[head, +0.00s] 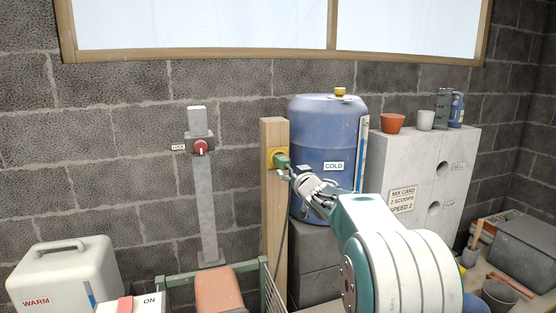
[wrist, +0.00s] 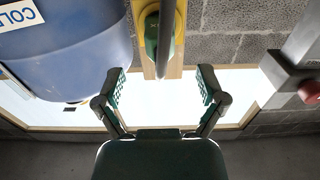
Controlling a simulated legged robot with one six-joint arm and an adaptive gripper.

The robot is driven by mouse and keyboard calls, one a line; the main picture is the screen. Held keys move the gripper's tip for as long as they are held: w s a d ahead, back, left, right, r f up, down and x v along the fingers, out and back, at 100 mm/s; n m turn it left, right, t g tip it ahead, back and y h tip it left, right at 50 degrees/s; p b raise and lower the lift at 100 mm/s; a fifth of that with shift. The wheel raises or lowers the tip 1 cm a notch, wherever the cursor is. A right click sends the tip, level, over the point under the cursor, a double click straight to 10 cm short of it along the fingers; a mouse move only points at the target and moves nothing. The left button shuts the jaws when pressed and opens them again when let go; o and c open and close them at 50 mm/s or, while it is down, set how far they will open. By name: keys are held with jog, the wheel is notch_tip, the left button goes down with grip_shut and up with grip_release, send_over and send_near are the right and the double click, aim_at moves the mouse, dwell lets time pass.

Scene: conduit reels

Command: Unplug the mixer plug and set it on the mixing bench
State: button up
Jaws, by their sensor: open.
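The green mixer plug (head: 281,160) sits in a yellow socket plate (head: 271,153) on an upright wooden post (head: 272,205). A dark cable (head: 281,250) hangs down from it along the post. My gripper (head: 291,172) is just to the right of the plug in the head view, partly overlapping the cable. In the wrist view the open jaws (wrist: 160,86) are empty, and the plug (wrist: 152,42) with its grey cable (wrist: 166,38) lies above the gap between them, not between the fingertips. A tan bench top (head: 482,283) shows at the lower right; I cannot tell if it is the mixing bench.
A blue COLD barrel (head: 322,122) stands right beside the post. A grey post with a red LOCK knob (head: 200,147) stands to the left.

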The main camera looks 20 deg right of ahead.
aim_at(287, 166)
dwell(0.3)
jog(key=shift+w, duration=4.5)
grip_shut()
jog(key=shift+s, duration=0.15)
jog(key=shift+s, duration=2.8)
jog(key=shift+s, duration=0.15)
